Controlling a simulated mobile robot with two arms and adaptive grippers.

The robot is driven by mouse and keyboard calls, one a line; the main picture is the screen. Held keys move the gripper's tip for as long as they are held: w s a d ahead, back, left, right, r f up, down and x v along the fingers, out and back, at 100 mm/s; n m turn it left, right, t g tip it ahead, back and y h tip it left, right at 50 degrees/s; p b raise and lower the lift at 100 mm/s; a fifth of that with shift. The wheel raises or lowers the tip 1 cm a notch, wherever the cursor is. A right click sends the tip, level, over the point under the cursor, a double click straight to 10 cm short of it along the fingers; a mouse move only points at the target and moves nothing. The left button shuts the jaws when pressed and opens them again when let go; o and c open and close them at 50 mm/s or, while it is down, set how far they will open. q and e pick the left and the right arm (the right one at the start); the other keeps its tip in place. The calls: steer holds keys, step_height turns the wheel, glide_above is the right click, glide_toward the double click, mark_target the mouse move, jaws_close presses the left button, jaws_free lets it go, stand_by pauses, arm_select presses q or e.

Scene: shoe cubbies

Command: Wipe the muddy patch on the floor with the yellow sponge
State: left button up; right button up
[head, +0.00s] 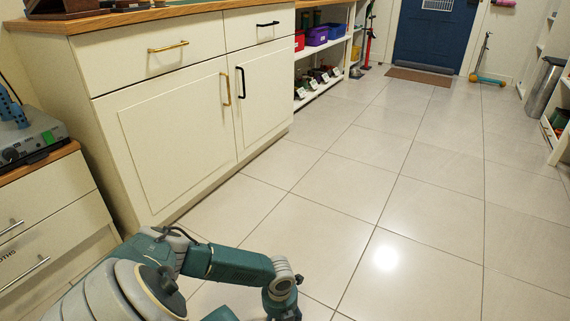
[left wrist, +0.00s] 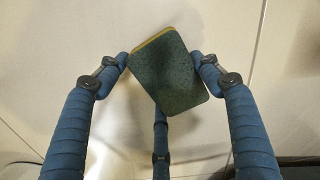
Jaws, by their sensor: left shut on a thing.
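The sponge (left wrist: 176,82) shows in the left wrist view as a dark green scouring face with a thin yellow edge along its top left. My left gripper (left wrist: 160,62) is shut on it, with blue fingers pressing from both sides and a third finger below. The sponge is tilted over pale floor tiles; I cannot tell whether it touches them. In the head view my left arm reaches in from the bottom left, and its gripper is below the picture edge. I cannot make out the muddy patch in either view. My right gripper is in neither view.
A cream cabinet (head: 170,130) stands along the left, with a drawer unit (head: 50,215) nearer. Open shelves (head: 327,68) with shoes and bins lie beyond. The tiled floor (head: 400,190) is clear toward the doormat (head: 420,77), blue door (head: 430,35) and scooter (head: 486,60).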

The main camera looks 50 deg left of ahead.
arm_select(q)
steer(key=a, duration=0.1)
steer(key=s+a, duration=0.1)
steer(key=a, duration=0.2)
steer(key=shift+s+f, duration=0.1)
steer(key=shift+s, duration=0.2)
steer(key=shift+s+a, duration=0.1)
steer(key=shift+a, duration=0.25)
